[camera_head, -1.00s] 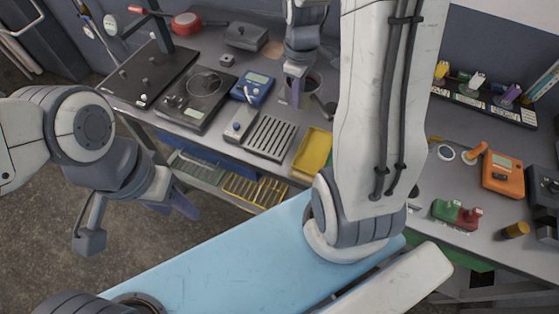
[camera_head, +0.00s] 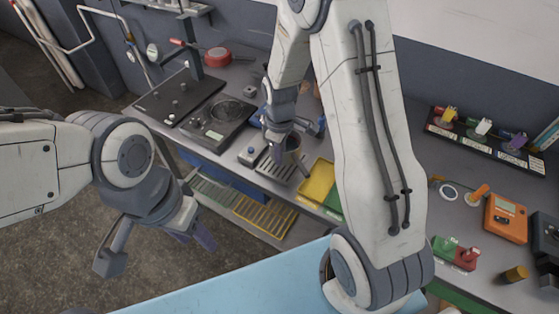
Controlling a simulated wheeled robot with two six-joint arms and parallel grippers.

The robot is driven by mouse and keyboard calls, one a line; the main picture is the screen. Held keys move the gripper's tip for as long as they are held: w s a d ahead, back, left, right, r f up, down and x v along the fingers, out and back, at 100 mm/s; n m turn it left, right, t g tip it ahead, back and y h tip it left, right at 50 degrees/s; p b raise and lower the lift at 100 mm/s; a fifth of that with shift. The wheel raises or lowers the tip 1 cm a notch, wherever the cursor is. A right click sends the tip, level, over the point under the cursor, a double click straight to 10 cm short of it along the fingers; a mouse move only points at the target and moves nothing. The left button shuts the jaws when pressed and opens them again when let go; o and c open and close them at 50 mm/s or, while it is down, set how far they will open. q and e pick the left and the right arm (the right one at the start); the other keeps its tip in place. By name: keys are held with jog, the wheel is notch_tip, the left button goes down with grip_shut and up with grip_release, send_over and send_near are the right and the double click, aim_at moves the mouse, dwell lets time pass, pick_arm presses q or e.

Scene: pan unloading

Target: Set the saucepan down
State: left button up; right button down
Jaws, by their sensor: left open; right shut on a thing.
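The saucepan (camera_head: 293,153) is a small round grey pan, partly hidden by my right gripper and arm. My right gripper (camera_head: 288,138) is shut on it and holds it over or on the slotted metal rack (camera_head: 272,167) on the bench. I cannot tell whether the pan touches the rack. My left gripper (camera_head: 190,233) is open and empty, over the floor in front of the bench and well apart from the pan.
A hot plate (camera_head: 212,134) and a black board (camera_head: 175,98) stand to the left of the rack. A yellow tray (camera_head: 316,181) lies to its right. A yellow wire basket (camera_head: 264,214) hangs below the bench edge. An orange meter (camera_head: 505,218) stands far right.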

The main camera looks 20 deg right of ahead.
jog(key=shift+w+a+f, duration=0.15)
jog(key=shift+w, duration=0.15)
jog(key=shift+f, duration=0.25)
notch_tip(320, 180, down, 3)
jog(key=shift+f+p, duration=0.1)
jog(key=shift+p, duration=0.6)
jog(key=shift+f, duration=0.2)
jog(key=shift+w, duration=0.1)
jog(key=shift+f, duration=0.2)
jog(key=c, duration=1)
grip_release()
